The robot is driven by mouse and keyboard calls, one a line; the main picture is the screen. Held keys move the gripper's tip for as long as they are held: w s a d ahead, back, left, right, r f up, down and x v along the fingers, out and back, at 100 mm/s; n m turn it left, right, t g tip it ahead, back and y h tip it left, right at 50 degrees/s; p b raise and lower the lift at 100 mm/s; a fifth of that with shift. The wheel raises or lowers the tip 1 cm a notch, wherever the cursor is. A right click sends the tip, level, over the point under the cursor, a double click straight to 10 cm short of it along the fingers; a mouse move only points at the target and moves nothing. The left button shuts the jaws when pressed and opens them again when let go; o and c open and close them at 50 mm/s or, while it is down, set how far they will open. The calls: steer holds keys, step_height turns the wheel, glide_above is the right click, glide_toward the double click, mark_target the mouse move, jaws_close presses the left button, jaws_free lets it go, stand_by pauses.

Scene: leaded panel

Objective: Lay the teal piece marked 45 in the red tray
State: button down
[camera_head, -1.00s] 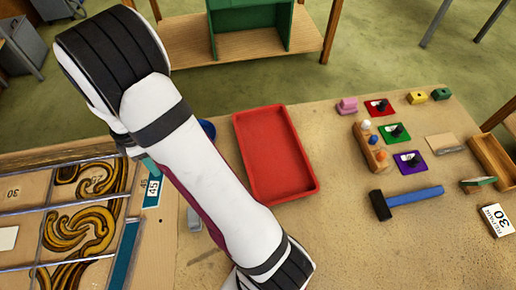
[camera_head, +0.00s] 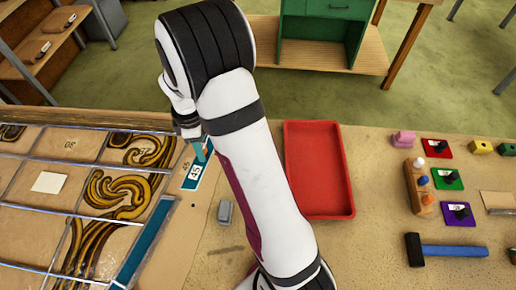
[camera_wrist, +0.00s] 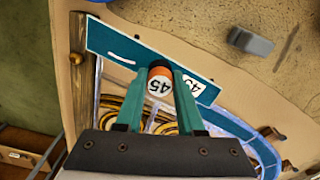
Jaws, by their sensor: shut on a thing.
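The teal piece marked 45 (camera_head: 195,175) is a long flat strip with a white 45 label. In the wrist view the teal piece (camera_wrist: 115,45) lies across the panel's edge, askew to the blue border strip below it, and seems raised off the panel. My gripper (camera_head: 200,150) is shut on its orange-and-white knob, also marked 45; in the wrist view the gripper fingers (camera_wrist: 158,82) flank this knob (camera_wrist: 159,82). The red tray (camera_head: 318,170) is empty as far as it shows, to the right of my arm. My arm may hide the tray's near left side.
The leaded panel (camera_head: 85,200) fills the left of the table. A small grey block (camera_head: 225,212) lies between panel and tray. A blue-handled hammer (camera_head: 450,250), a wooden peg block (camera_head: 418,188) and coloured knobbed plates (camera_head: 447,179) are on the right.

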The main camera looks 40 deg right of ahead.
steer(key=s+d+n, duration=0.3)
steer(key=s+d, duration=1.7)
steer(key=d, duration=0.4)
steer(key=shift+s+r, duration=0.15)
steer(key=shift+s, duration=0.1)
glide_above(315, 168)
steer(key=shift+f, duration=2.8)
steer(key=shift+f, duration=0.2)
